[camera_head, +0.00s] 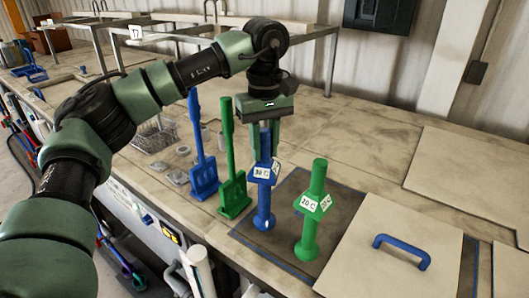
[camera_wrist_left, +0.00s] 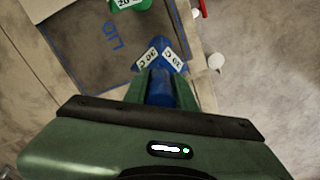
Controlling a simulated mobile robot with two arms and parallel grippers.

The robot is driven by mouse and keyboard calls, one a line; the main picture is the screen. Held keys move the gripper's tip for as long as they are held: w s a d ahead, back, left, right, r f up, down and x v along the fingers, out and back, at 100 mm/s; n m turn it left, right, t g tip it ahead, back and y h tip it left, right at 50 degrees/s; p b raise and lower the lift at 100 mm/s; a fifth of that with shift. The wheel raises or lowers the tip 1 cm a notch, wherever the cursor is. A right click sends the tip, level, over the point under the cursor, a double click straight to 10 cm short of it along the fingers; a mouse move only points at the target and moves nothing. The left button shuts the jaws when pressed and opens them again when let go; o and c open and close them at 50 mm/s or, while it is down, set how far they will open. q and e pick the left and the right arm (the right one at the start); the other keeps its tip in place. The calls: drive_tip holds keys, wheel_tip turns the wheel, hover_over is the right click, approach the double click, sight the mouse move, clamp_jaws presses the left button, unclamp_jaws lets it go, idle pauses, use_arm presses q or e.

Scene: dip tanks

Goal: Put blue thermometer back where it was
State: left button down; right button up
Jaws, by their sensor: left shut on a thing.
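The blue thermometer (camera_head: 264,200) has a collar with white "30 C" labels and stands upright. My left gripper (camera_head: 266,140) points down and is shut around its upper stem, above the collar. The thermometer and its labels also show in the left wrist view (camera_wrist_left: 163,60), between the fingers. Its lower end is at the left edge of a dark, blue-outlined area (camera_head: 285,258); I cannot tell whether it touches the surface. The green thermometer (camera_head: 312,218), labelled "20 C", stands upright to the right on the dark area. My right gripper is not in view.
A green paddle (camera_head: 235,192) and a blue paddle (camera_head: 204,180) stand left of the thermometer. A pale lid with a blue handle (camera_head: 402,250) lies at the right. A wire basket (camera_head: 153,135) sits further left. A metal rack stands behind.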

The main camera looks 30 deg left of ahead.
sight(264, 182)
use_arm(q)
wheel_tip(264, 182, down, 2)
drive_tip(key=shift+w+a+f, duration=0.1)
drive_tip(key=shift+f, duration=0.15)
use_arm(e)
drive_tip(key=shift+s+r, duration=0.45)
use_arm(q)
drive_tip(key=c, duration=1.6)
unclamp_jaws()
drive_tip(key=shift+f, duration=0.15)
drive_tip(key=o, duration=0.5)
drive_tip(key=shift+c, duration=0.2)
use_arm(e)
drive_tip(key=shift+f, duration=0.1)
